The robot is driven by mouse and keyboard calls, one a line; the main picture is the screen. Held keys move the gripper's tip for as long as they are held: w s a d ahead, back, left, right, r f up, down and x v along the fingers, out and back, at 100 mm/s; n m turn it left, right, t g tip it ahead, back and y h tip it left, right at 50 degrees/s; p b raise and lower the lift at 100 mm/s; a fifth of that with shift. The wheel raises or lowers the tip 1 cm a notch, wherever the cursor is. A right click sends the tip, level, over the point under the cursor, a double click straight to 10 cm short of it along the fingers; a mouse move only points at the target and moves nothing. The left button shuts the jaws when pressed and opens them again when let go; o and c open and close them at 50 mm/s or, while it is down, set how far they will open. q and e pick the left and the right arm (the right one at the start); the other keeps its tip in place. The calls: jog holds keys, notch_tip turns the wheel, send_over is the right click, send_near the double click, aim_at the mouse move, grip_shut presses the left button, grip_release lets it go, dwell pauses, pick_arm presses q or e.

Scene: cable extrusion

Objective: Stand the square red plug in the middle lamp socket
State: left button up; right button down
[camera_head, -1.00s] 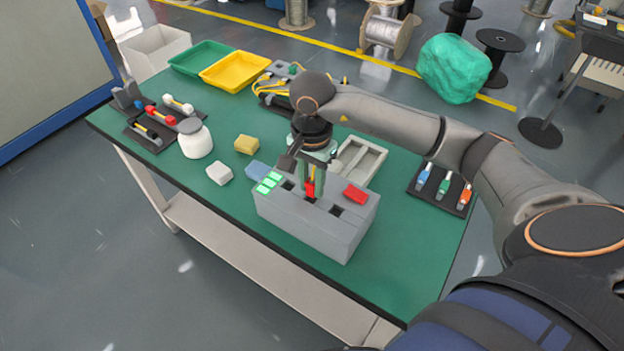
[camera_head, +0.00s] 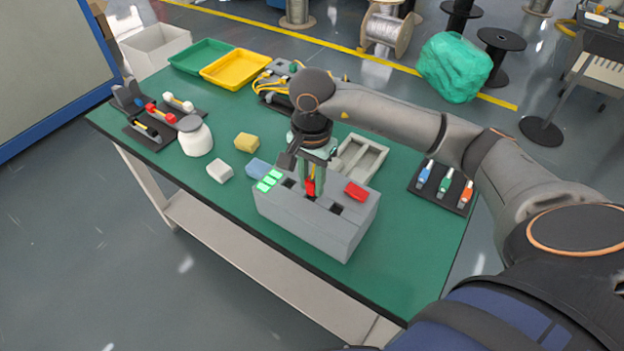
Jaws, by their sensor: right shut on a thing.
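The grey lamp box (camera_head: 308,225) stands near the front edge of the green table, with a row of dark square sockets in its top. My right gripper (camera_head: 312,184) points down over the middle socket (camera_head: 310,197), shut on the red plug (camera_head: 310,188). The plug is upright, and its lower end is at the middle socket; I cannot tell how deep it sits. The left socket (camera_head: 288,183) and right socket (camera_head: 336,209) look empty and dark. Green lamps (camera_head: 270,180) are at the box's left end and a red block (camera_head: 356,191) at its right. My left gripper is out of view.
A grey divided tray (camera_head: 361,160) stands just behind the box. Yellow (camera_head: 246,143), white (camera_head: 220,171) and blue (camera_head: 258,169) blocks and a white jar (camera_head: 195,137) lie left. A dark mat with screwdrivers (camera_head: 441,188) is right. The table's front right is clear.

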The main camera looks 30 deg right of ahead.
jog(key=shift+f+b, duration=0.85)
jog(key=shift+f, duration=0.05)
jog(key=shift+f, duration=0.25)
